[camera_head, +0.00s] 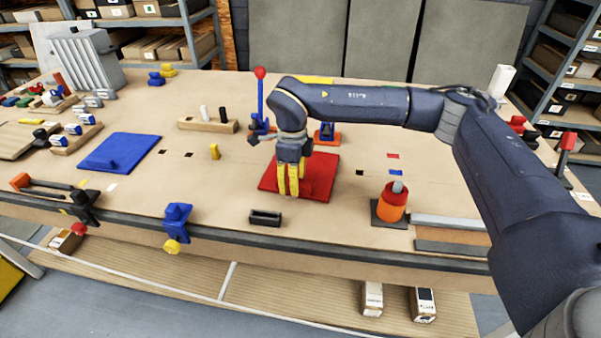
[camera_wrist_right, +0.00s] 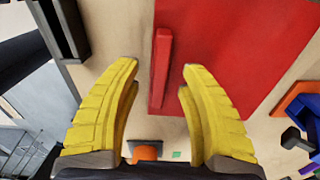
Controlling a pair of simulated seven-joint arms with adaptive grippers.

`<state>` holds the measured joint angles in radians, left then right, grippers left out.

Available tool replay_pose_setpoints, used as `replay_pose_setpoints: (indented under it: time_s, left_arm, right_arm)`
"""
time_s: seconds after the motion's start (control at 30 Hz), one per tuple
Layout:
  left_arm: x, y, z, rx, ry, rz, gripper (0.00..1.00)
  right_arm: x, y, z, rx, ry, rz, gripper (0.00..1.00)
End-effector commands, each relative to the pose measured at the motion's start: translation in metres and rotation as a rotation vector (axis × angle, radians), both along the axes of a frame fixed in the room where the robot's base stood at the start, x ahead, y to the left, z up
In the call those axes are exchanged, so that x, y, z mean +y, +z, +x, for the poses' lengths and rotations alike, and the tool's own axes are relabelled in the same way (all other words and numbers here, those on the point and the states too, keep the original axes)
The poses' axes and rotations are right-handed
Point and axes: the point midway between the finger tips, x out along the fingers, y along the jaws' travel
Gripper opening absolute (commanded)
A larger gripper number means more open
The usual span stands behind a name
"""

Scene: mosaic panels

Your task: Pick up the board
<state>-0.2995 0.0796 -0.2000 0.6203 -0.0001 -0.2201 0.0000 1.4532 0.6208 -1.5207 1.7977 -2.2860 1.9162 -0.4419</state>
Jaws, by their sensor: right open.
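A flat red board (camera_head: 318,178) lies on the workbench near the middle. In the wrist view the red board (camera_wrist_right: 235,50) shows a raised narrow red bar (camera_wrist_right: 161,65) along its edge. My right gripper (camera_head: 288,188) is over the left part of this board with its yellow fingers pointing down. In the wrist view the right gripper (camera_wrist_right: 160,72) is open, with the bar in the gap between its fingers and no clear contact. A flat blue board (camera_head: 122,150) lies further left on the bench. My left gripper is not in view.
A black tray (camera_head: 265,217) lies just in front of the red board. A red-knobbed blue lever (camera_head: 260,98) and an orange-and-blue piece (camera_head: 327,134) stand behind it. An orange cylinder (camera_head: 392,204) stands to the right.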

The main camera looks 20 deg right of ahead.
Motion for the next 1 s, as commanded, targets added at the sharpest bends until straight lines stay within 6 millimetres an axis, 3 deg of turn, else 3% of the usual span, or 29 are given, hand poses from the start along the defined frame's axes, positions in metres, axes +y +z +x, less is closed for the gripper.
replay_pose_setpoints:
  time_s: [0.13, 0.43, 0.8, 1.0]
  left_arm:
    - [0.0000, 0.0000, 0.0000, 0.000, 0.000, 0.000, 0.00]
    - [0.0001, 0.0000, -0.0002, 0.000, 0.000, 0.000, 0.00]
    - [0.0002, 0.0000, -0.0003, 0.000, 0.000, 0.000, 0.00]
    - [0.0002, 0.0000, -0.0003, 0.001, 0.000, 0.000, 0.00]
  right_arm:
    - [0.0001, -0.0096, 0.0000, -0.001, 0.000, 0.001, 0.42]
    - [-0.0001, -0.0110, 0.0001, -0.001, 0.000, 0.000, 0.44]
    - [-0.0001, -0.0109, 0.0000, -0.001, 0.000, -0.001, 0.01]
    - [-0.0001, -0.0109, 0.0000, -0.001, 0.000, -0.001, 0.00]
